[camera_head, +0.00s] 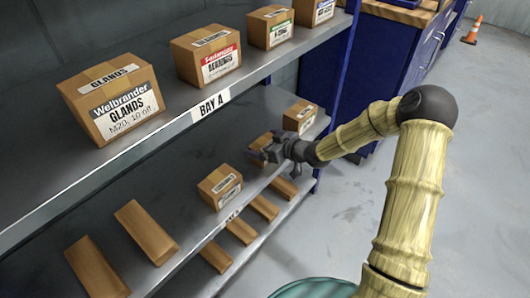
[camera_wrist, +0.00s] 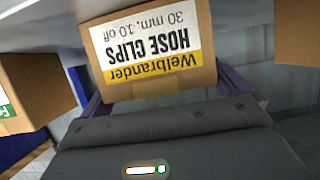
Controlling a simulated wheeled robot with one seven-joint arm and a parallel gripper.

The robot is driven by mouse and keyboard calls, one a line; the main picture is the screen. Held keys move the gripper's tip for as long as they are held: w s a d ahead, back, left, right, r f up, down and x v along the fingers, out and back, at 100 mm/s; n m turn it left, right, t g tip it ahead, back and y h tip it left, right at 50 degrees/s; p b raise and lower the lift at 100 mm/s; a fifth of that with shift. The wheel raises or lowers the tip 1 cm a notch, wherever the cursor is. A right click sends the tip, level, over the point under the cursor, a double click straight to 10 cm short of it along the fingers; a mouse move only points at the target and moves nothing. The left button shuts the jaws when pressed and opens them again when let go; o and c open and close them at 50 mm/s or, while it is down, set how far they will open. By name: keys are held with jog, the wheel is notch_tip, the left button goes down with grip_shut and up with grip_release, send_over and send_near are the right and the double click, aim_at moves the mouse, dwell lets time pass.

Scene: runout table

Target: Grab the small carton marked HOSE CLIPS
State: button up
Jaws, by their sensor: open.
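The small brown carton marked HOSE CLIPS (camera_wrist: 155,50) fills the upper middle of the wrist view, its white and yellow Welbrander label upside down there. In the head view, the carton directly in front of my gripper (camera_head: 261,140) stands on the lower shelf, partly hidden by the gripper, its label unreadable. My gripper (camera_head: 270,151) is open, reaching in at shelf level. In the wrist view, purple finger parts show at either side of the carton's lower part, beyond the dark gripper body (camera_wrist: 165,130). Contact cannot be told.
Neighbouring cartons stand on the lower shelf to the right (camera_head: 300,116) and left (camera_head: 219,187). The upper shelf, labelled BAY A (camera_head: 210,105), holds several larger cartons, including GLANDS (camera_head: 112,98), and overhangs the lower one. A blue post (camera_head: 338,80) stands at the shelf's right end.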

aim_at(265, 143)
dwell(0.4)
jog(key=c, duration=0.8)
jog(key=shift+c, duration=0.2)
jog(key=shift+r, duration=0.15)
notch_tip(265, 143, up, 10)
jog(key=p, duration=0.4)
